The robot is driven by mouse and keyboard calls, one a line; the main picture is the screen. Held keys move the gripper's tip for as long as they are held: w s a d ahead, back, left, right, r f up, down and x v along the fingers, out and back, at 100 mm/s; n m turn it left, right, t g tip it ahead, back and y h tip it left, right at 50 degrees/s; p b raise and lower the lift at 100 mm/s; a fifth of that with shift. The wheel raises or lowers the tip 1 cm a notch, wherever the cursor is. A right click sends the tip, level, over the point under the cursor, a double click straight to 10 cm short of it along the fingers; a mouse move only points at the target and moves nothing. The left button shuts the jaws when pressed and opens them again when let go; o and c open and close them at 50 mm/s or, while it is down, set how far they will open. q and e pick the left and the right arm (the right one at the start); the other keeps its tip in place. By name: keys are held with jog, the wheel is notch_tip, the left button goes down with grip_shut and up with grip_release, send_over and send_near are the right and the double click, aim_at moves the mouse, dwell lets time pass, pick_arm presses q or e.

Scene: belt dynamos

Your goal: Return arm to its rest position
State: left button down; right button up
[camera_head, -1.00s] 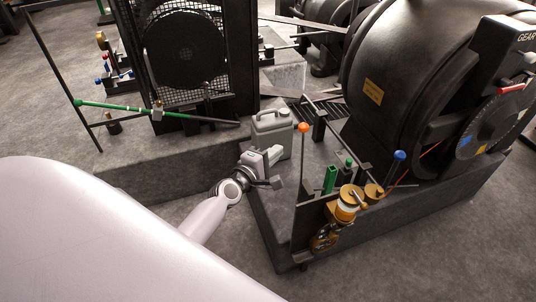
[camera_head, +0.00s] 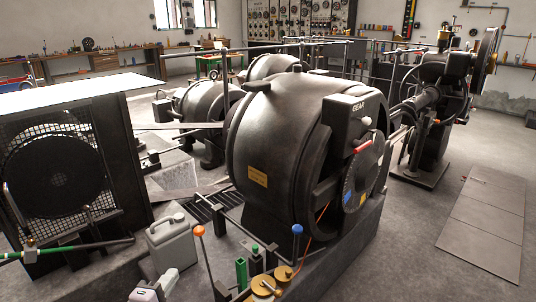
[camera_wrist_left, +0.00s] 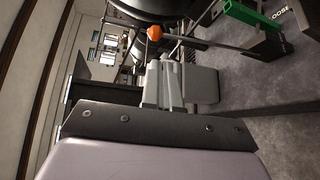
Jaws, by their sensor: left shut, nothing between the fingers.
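My left gripper (camera_head: 168,279) shows at the bottom edge of the head view, just in front of a grey jerry can (camera_head: 172,247). Only its pale body and fingers show; the rest of the arm is cut off by the frame. In the left wrist view, the fingers of my left gripper (camera_wrist_left: 164,84) are together with nothing between them. A grey block-like shape, probably the can (camera_wrist_left: 201,86), shows just beyond them; whether they touch is unclear. My right gripper is not in view.
A large black dynamo (camera_head: 285,140) stands right of the can. An orange-tipped lever (camera_head: 200,232) rises close to the gripper's right. A meshed black machine (camera_head: 60,170) and a green rod (camera_head: 40,254) are at left. Open floor lies at far right.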

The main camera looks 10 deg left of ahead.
pick_arm(q)
jog(key=s+d+m+g+p, duration=0.3)
jog(key=s+d+m+p, duration=0.1)
jog(key=s+m, duration=0.6)
jog(key=s+d+f+m+g+h+p, duration=0.1)
jog(key=s+d+m+g+p, duration=0.2)
jog(key=s+m, duration=0.7)
jog(key=shift+s+d+f+m+p, duration=0.2)
jog(key=shift+s+d+m+p, duration=0.2)
jog(key=shift+s+d+p, duration=0.55)
